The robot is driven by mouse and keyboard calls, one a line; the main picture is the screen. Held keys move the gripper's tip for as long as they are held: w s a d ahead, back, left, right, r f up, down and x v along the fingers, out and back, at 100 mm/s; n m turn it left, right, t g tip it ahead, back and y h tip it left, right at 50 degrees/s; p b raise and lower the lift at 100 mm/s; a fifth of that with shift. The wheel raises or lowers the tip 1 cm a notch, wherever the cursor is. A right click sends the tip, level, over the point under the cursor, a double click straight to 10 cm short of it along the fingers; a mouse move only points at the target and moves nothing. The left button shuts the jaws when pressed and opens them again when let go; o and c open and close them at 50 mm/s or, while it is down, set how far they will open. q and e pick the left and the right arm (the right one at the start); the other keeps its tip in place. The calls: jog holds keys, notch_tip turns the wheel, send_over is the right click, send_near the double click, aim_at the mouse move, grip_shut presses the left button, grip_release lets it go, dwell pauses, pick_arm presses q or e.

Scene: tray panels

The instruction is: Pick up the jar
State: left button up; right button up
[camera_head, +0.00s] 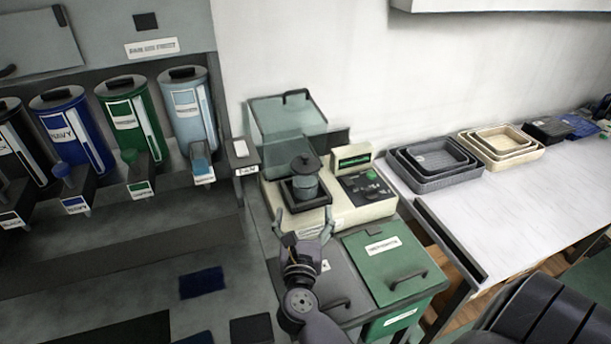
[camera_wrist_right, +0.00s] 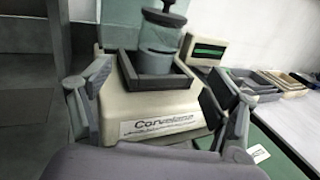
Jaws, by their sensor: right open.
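The jar (camera_head: 304,187) is a short grey-teal vessel with a dark knobbed lid. It stands upright in a square dark tray (camera_head: 323,198) on top of a cream scale (camera_head: 345,212). In the right wrist view the jar (camera_wrist_right: 159,36) shows at top centre, its top cut off by the frame edge. My right gripper (camera_head: 304,219) is open and empty, in front of the scale and short of the jar, with its fingers pointing toward it. The fingers also show at both sides of the wrist view (camera_wrist_right: 155,88). My left gripper is not in view.
A clear raised cover (camera_head: 287,116) stands behind the jar. The scale's display (camera_head: 351,156) is right of it. A green lidded bin (camera_head: 383,262) is front right. Dispenser canisters (camera_head: 190,108) line the left. Nested grey trays (camera_head: 445,185) sit on the white table.

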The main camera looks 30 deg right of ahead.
aim_at(305, 184)
jog(key=p+x, duration=0.1)
jog(key=x, duration=0.5)
jog(key=shift+r+p, duration=0.2)
jog(key=shift+p, duration=0.15)
jog(key=x, duration=0.3)
jog(key=shift+f+p, duration=0.1)
jog(key=shift+p, duration=0.3)
jog(key=shift+w+d, duration=0.2)
jog(key=shift+w, duration=0.15)
jog(key=p+x, duration=0.1)
jog(key=x, duration=0.2)
jog(key=shift+w+d+f+p, duration=0.1)
jog(key=shift+w+p, duration=0.2)
jog(key=shift+p, duration=0.05)
jog(key=shift+w+d+f, duration=0.1)
jog(key=shift+w+d, duration=0.1)
jog(key=shift+w, duration=0.05)
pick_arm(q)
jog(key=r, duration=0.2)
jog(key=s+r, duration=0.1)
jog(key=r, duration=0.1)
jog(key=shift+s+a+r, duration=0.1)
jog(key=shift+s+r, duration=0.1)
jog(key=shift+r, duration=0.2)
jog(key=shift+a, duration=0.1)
pick_arm(e)
jog(key=shift+c, duration=0.7)
jog(key=c, duration=1.5)
